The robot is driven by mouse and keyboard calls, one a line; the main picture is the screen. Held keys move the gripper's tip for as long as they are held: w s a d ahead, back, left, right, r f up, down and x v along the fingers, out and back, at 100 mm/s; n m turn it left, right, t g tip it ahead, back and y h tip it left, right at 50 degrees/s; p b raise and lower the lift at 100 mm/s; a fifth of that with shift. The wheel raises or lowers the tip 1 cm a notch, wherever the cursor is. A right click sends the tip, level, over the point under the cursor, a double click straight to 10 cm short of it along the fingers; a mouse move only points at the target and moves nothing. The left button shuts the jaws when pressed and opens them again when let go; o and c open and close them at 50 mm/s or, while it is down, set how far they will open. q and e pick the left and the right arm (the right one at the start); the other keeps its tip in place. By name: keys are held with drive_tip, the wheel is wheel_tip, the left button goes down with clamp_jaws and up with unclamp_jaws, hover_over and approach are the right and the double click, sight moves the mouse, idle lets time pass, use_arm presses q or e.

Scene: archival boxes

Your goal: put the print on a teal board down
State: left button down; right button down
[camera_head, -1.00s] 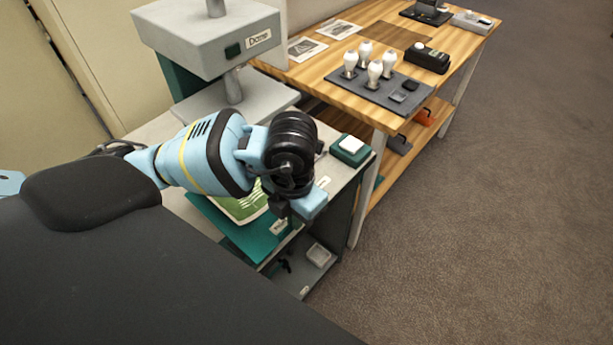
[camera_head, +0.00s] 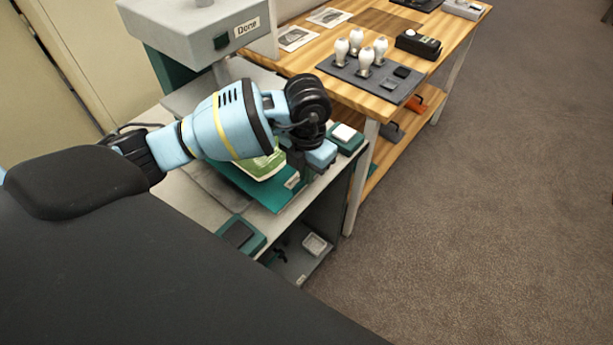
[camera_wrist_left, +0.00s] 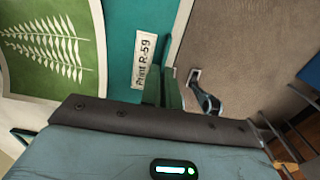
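The print (camera_head: 262,166), a green sheet with a white fern, lies on a teal board (camera_head: 268,196). In the left wrist view the print (camera_wrist_left: 50,45) is at left and the teal board (camera_wrist_left: 140,18) carries a label reading "Print R-59". My left gripper (camera_head: 303,174) is at the board's right edge beside the label, and its fingers (camera_wrist_left: 163,88) appear shut on that edge. The arm hides part of the print. The board looks level over the grey bench; I cannot tell whether it touches. My right gripper is out of view.
A grey press (camera_head: 195,35) marked "Done" stands behind. Teal-edged pads lie on the bench, one in front (camera_head: 240,235) and one at right (camera_head: 345,138). A wooden table (camera_head: 345,95) holds white-handled stamps on a dark mat (camera_head: 385,85). Open floor lies right.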

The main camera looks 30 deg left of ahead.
use_arm(q)
drive_tip(key=shift+f, duration=1.05)
drive_tip(key=shift+f, duration=0.15)
drive_tip(key=c, duration=1.6)
unclamp_jaws()
drive_tip(key=shift+c, duration=0.2)
drive_tip(key=shift+r, duration=0.55)
wheel_tip(320, 180, up, 11)
drive_tip(key=shift+p, duration=0.35)
drive_tip(key=shift+s+d, duration=0.1)
